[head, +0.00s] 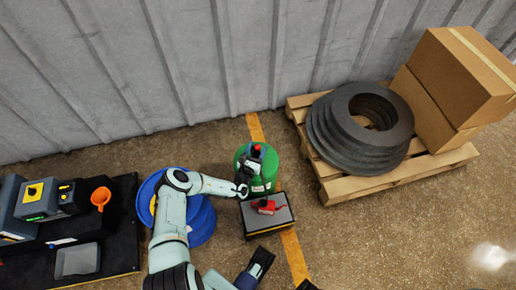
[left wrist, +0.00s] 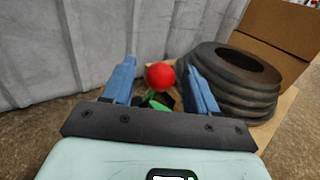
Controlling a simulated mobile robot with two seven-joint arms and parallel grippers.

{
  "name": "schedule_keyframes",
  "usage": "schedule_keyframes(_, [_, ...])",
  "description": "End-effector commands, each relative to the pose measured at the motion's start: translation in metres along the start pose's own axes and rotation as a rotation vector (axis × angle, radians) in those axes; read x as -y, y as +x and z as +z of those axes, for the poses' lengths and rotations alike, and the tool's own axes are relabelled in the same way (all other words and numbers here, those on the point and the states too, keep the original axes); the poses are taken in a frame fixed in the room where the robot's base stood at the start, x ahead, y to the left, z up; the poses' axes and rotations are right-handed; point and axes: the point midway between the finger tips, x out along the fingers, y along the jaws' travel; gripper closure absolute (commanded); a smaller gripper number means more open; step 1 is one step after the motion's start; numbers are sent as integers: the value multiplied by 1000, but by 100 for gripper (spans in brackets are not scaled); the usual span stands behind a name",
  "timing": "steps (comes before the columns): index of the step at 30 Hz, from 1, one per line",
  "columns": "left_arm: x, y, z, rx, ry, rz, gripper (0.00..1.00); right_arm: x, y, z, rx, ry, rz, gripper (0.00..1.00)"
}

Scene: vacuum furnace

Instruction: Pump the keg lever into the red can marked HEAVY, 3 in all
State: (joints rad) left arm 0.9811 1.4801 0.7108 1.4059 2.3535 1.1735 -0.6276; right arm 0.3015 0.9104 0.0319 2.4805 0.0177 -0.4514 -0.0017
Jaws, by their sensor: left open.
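The green keg (head: 242,155) stands on the floor near the wall. Its lever's red knob (head: 256,146) shows on top, and in the left wrist view the red knob (left wrist: 160,75) is between my fingers. My left gripper (head: 252,160) is over the keg, open, with a finger on each side of the knob; whether they touch it is unclear. A small red can (head: 266,206) is on a grey-topped black stand (head: 281,214) in front of the keg; its marking is too small to read.
A blue drum (head: 201,222) stands left of the keg, partly behind my left arm. A pallet (head: 338,187) with dark rings (head: 335,135) and cardboard boxes (head: 455,75) is at right. Floor at lower right is clear.

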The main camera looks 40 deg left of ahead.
Motion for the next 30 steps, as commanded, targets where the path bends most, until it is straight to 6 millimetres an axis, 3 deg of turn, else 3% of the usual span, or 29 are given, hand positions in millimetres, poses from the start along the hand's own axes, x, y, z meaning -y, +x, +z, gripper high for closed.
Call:
schedule_keyframes(4, [0,11,0,1,-1,-1,42,-2,4,-6,-16,2,1,42])
schedule_keyframes(13, [0,12,1,1,-1,0,42,-2,4,-8,-20,3,1,42])
schedule_keyframes(18, [0,12,1,1,-1,0,97,-2,4,-8,-20,3,1,42])
schedule_keyframes(30, [8,1,-8,137,98,2,100,-5,12,-20,-54,5,3,42])
